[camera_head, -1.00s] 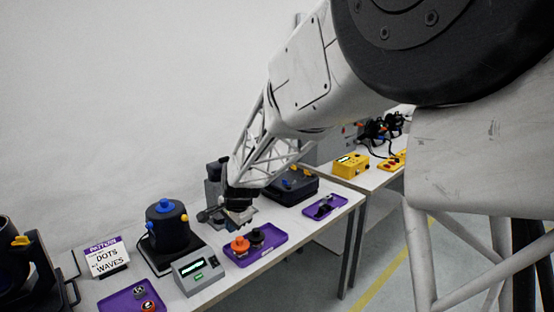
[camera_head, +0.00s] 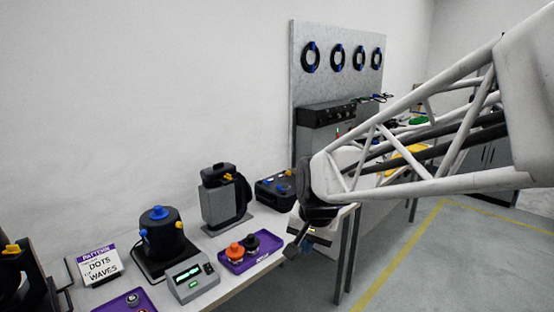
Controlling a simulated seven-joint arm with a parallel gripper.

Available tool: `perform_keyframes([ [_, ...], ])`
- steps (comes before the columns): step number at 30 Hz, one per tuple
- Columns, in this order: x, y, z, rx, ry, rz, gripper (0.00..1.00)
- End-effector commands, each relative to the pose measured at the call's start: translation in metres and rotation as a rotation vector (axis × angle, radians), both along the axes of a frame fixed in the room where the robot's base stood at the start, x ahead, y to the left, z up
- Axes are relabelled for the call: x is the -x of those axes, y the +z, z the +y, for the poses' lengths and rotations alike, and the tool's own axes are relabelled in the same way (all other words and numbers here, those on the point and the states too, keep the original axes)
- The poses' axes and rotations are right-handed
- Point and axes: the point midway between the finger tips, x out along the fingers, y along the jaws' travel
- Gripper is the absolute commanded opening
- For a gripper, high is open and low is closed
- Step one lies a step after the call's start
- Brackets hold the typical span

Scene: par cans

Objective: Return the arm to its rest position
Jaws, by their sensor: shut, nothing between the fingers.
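My gripper (camera_head: 297,246) hangs at the end of my white lattice arm, to the right of the middle of the picture. It is low, near the front right edge of the table, apart from the things on it. Its fingers are small and dark in this view; they look shut, with nothing seen between them. My arm reaches in from the right edge and hides part of the table's right end and the bench behind.
The white table (camera_head: 232,285) holds a black can with a blue knob (camera_head: 160,238), a display box (camera_head: 192,282), a purple tray (camera_head: 236,267) with orange and black knobs, and a grey stand (camera_head: 225,204). A pegboard (camera_head: 320,85) with rings stands behind. Floor at the right is open.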

Motion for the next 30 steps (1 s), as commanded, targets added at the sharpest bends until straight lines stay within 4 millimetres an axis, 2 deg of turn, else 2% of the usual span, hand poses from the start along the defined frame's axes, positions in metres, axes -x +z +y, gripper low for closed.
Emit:
perform_keyframes([
  [6,0.049,0.008,-0.037,0.046,0.065,-0.008,0.00],
  [15,0.117,0.008,-0.077,0.112,0.161,-0.008,0.00],
  [24,0.180,0.000,-0.107,0.173,0.249,-0.003,0.00],
  [30,0.204,-0.005,-0.116,0.196,0.284,0.003,0.00],
])
